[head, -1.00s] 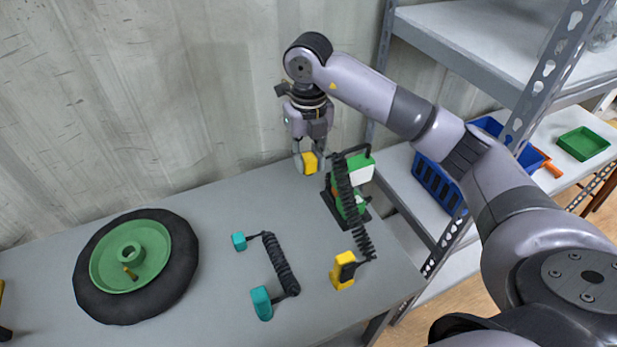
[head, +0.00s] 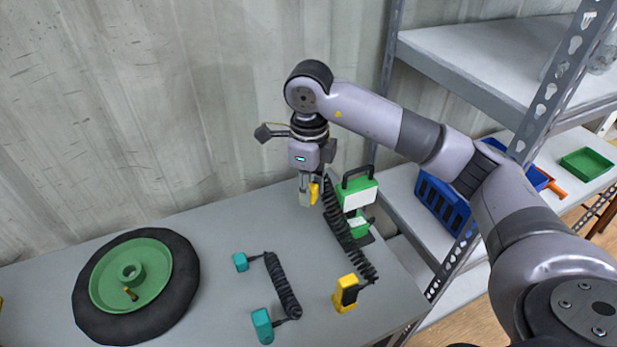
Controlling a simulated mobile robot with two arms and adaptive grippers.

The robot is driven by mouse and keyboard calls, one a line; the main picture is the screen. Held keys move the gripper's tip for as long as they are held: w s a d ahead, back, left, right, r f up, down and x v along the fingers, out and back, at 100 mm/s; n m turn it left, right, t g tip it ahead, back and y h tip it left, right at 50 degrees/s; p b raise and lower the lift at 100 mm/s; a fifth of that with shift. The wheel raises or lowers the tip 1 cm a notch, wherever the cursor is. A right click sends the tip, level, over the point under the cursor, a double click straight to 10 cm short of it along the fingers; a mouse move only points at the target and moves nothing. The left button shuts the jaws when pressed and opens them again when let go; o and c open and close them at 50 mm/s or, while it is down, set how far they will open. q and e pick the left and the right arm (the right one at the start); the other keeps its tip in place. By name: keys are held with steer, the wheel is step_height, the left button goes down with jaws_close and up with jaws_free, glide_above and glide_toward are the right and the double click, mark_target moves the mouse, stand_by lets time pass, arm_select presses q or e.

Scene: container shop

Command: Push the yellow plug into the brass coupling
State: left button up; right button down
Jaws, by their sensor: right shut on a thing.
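My right gripper (head: 309,195) is shut on a yellow plug (head: 315,192) above the back part of the bench. A black coiled cord runs from the held plug down to a second yellow plug (head: 345,294), which lies near the bench's front right. I cannot tell whether this fitting is the brass coupling. My left gripper is out of view.
A green and white machine with a dark handle (head: 357,196) stands just right of my gripper. A teal-ended coiled cord (head: 282,287) lies mid-bench. A metal shelf with a blue crate (head: 442,204) and green tray (head: 586,163) is at right. The grey bench (head: 215,230) is clear between wheel and cord.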

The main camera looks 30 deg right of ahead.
steer(key=s+a+f+n, duration=0.1)
steer(key=s+n, duration=0.5)
steer(key=n, duration=0.7)
steer(key=s+a+f+n, duration=0.1)
steer(key=s+a+n, duration=0.2)
steer(key=n, duration=1.1)
steer(key=s, duration=0.3)
steer(key=shift+a+f+n, duration=0.15)
steer(key=shift+f+n, duration=0.15)
steer(key=shift+f, duration=0.05)
steer(key=shift+w+a, duration=0.1)
steer(key=shift+a, duration=0.05)
